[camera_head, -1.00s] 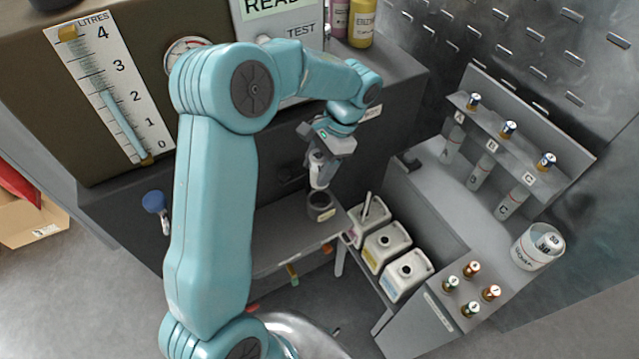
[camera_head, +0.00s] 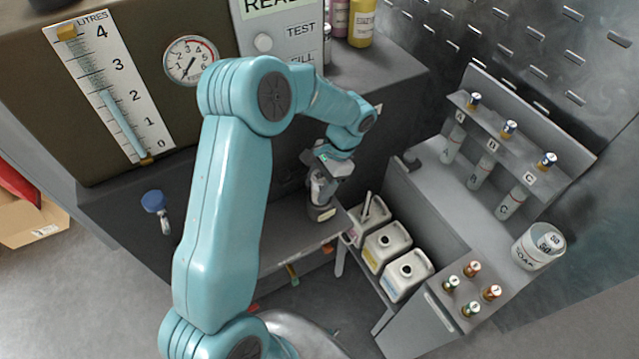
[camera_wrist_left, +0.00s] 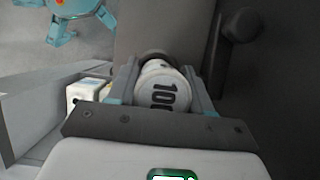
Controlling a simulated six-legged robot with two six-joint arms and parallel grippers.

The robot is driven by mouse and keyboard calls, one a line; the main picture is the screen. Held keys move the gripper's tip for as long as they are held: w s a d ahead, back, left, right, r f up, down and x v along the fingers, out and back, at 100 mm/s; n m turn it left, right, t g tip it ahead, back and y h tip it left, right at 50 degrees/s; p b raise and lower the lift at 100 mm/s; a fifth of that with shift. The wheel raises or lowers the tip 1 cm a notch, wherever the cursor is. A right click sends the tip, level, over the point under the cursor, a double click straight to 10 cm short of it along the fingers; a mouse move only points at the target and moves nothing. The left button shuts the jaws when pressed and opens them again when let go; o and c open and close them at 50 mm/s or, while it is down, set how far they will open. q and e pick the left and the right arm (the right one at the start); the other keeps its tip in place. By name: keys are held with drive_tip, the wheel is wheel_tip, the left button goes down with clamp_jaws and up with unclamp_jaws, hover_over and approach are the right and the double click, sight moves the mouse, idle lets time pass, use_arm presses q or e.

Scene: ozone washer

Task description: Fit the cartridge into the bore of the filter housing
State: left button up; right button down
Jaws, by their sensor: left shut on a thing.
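The gripper stands directly over the dark filter housing (camera_head: 321,213), a short cylinder on the grey shelf (camera_head: 285,235). The cartridge's lower end meets the housing's mouth in the head view. The dark housing rim (camera_wrist_left: 155,56) shows just past the cartridge in the left wrist view. The gripper and cartridge cover the bore, so I cannot tell how deep the cartridge sits. My right gripper is not in view.
White jugs (camera_head: 386,248) stand just right of the shelf. A blue knob (camera_head: 153,201) sticks out at left.

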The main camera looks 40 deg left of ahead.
use_arm(q)
drive_tip(key=o, duration=1.1)
drive_tip(key=shift+r+p, duration=0.25)
drive_tip(key=shift+p, duration=0.05)
drive_tip(key=v, duration=1.2)
drive_tip(key=s+d+f+t+h, duration=0.1)
drive_tip(key=d+f+h, duration=0.1)
drive_tip(key=d+f, duration=0.55)
drive_tip(key=s+d+f+t+h, duration=0.1)
drive_tip(key=d+f, duration=0.3)
drive_tip(key=f, duration=0.6)
drive_tip(key=shift+s+d+f+n+t+h, duration=0.4)
drive_tip(key=shift+s+d+f+n, duration=0.45)
drive_tip(key=shift+s+d+f, duration=1.3)
drive_tip(key=shift+s+d+f+n+t+h, duration=0.4)
drive_tip(key=shift+s+d+f+n, duration=0.75)
drive_tip(key=shift+s, duration=1.85)
drive_tip(key=shift+s+d+f+n+t+h, duration=0.3)
drive_tip(key=shift+s+d+f+n+t, duration=0.25)
drive_tip(key=shift+s+d+f, duration=1.7)
